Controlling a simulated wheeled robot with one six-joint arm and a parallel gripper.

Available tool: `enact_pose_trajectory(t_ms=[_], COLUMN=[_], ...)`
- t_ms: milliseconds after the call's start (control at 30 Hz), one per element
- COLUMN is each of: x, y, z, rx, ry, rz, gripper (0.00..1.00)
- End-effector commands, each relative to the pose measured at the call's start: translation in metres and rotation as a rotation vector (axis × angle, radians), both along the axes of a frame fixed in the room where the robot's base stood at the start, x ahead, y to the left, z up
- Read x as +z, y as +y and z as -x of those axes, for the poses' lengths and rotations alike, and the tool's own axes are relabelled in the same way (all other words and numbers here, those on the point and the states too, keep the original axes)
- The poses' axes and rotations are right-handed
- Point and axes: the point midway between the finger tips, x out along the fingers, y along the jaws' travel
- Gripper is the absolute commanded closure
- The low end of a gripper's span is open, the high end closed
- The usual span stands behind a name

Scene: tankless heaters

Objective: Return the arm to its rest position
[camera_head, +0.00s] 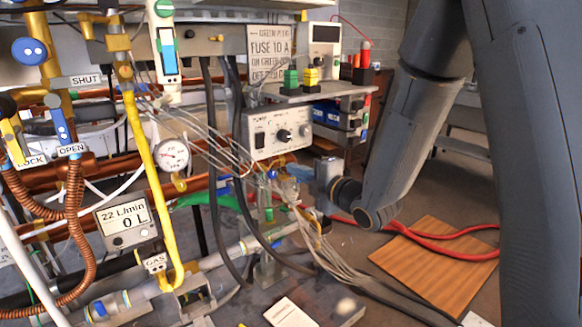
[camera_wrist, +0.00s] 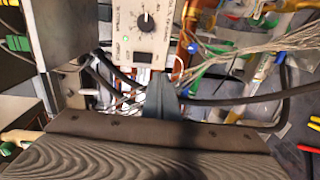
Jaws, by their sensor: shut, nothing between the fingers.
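My gripper (camera_wrist: 161,82) shows in the wrist view as a grey wedge at the middle, its fingers together and nothing between them. It points toward a white control box (camera_wrist: 138,25) with a black knob. Whether it touches the box or the cables beside it I cannot tell. In the head view my dark grey arm (camera_head: 400,130) comes down from the upper right and bends at a low joint. Its end reaches left among the cables, below and right of the control box (camera_head: 279,131). The fingertips are not clear there.
Bundled wires (camera_head: 228,150) and black hoses crowd the space left of my arm. A shelf (camera_head: 310,93) with coloured blocks stands above. Yellow pipe (camera_head: 143,170), a gauge (camera_head: 173,154) and a meter (camera_head: 128,219) are at left. Red cables (camera_head: 440,238) cross a wooden board (camera_head: 435,275) at right.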

Motion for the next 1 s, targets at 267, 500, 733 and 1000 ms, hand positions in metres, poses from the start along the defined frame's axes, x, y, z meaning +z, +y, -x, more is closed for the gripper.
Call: enact_pose_trajectory(t_ms=[267,500,733,1000], x=[0.0,-0.005,-0.024,-0.042], y=[0.0,-0.008,-0.038,-0.071], z=[0.0,0.001,0.031,0.119], rx=[0.001,-0.079,-0.348,-0.745], ry=[0.0,0.153,0.55,1.002], rz=[0.0,-0.019,-0.127,-0.332], gripper=[1.0,1.0,1.0,1.0])
